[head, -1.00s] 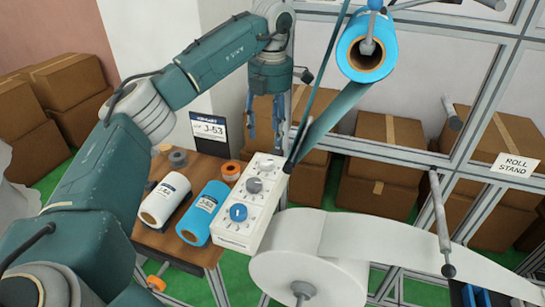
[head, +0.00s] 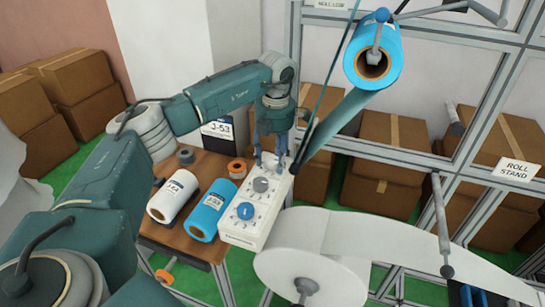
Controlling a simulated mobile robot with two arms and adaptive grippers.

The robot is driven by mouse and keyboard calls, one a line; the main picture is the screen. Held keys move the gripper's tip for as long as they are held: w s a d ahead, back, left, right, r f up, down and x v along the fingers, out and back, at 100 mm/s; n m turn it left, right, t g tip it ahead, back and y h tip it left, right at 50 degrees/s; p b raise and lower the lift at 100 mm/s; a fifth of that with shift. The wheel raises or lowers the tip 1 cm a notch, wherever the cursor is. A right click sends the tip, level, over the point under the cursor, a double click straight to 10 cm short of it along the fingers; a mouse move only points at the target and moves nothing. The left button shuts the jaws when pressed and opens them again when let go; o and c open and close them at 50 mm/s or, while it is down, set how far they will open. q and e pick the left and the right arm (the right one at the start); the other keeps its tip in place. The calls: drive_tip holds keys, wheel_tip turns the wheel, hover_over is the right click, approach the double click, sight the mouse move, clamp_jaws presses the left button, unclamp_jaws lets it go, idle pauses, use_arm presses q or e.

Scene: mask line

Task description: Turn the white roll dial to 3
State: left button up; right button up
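A white control box (head: 238,235) stands at the right edge of the brown table. It carries a blue dial (head: 246,211) at its near end and a grey dial (head: 261,185) in the middle. Its far end, where the white roll dial would sit, is largely hidden by my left gripper (head: 270,162). The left gripper points down there with its two fingers apart, one on each side of the far end's middle. I cannot tell whether the fingers touch the dial. The dial marks are too small to read. My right gripper is not in view.
A white roll (head: 173,197) and a blue roll (head: 212,210) lie left of the box, with an orange tape ring (head: 237,169) behind. A J-53 sign (head: 217,132) stands behind the table. A large white roll (head: 313,272) and a hanging blue roll (head: 373,55) are close on the right.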

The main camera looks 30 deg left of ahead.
use_arm(q)
drive_tip(key=c, duration=0.8)
drive_tip(key=shift+m, duration=0.4)
drive_tip(key=m, duration=0.5)
drive_tip(key=shift+a+m, duration=0.1)
drive_tip(key=shift+m, duration=0.2)
drive_tip(key=shift+c, duration=0.2)
drive_tip(key=m, duration=0.6)
drive_tip(key=shift+a+t+h+b, duration=0.1)
drive_tip(key=shift+t+h+b, duration=0.2)
drive_tip(key=shift+h, duration=0.1)
drive_tip(key=m, duration=0.5)
drive_tip(key=shift+w+m, duration=0.15)
drive_tip(key=shift+m, duration=0.25)
drive_tip(key=m, duration=0.5)
drive_tip(key=shift+w+a+r+h, duration=0.1)
drive_tip(key=shift+w+r+h, duration=0.1)
drive_tip(key=shift+h, duration=0.1)
drive_tip(key=shift+m, duration=0.3)
